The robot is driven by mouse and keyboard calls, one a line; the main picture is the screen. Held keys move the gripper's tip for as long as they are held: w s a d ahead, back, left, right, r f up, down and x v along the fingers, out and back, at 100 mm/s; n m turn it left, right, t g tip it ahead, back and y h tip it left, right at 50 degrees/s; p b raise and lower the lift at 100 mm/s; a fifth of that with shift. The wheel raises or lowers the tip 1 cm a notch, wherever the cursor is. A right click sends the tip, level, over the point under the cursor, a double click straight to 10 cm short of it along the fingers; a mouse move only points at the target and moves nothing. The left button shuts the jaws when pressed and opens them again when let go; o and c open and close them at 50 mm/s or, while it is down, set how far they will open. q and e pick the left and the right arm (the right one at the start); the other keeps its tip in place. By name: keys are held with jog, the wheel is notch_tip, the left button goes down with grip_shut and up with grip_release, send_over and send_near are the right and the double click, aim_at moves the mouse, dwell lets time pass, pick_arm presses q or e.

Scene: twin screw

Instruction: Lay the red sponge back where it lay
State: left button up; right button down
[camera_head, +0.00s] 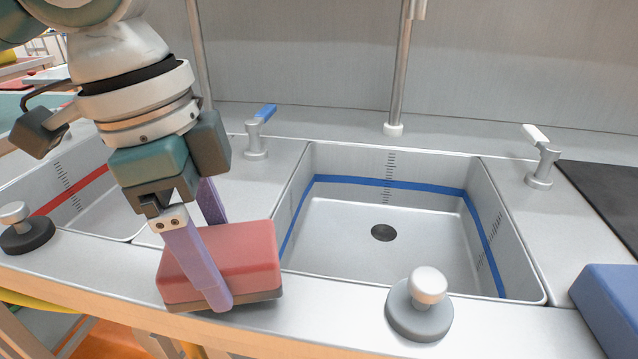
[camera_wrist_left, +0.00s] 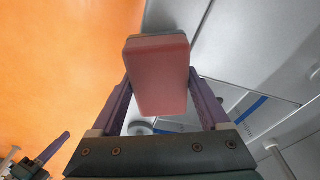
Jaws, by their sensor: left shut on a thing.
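The red sponge (camera_head: 245,250) is a thick block with a dark grey-brown underside. In the head view it is at the front ledge between the two sinks, slightly tilted. I cannot tell whether its underside touches the ledge. My left gripper (camera_head: 218,252) is shut on it, with one purple finger across its near side and the other behind it. In the left wrist view the sponge (camera_wrist_left: 160,75) sits between both fingers. A purple finger and dark body, seemingly my right gripper (camera_wrist_left: 45,152), show at the lower left there; its opening is unclear.
The right sink (camera_head: 430,235), with a blue band, is empty. The left sink (camera_head: 70,190) has a red band. A blue block (camera_head: 610,300) lies at the far right.

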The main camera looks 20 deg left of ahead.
pick_arm(q)
jog(key=shift+f, duration=0.6)
jog(key=shift+f, duration=0.15)
jog(key=o, duration=1.2)
jog(key=shift+c, duration=0.2)
notch_tip(320, 180, up, 12)
jog(key=s+a+p, duration=0.1)
jog(key=p, duration=0.2)
jog(key=shift+a, duration=0.2)
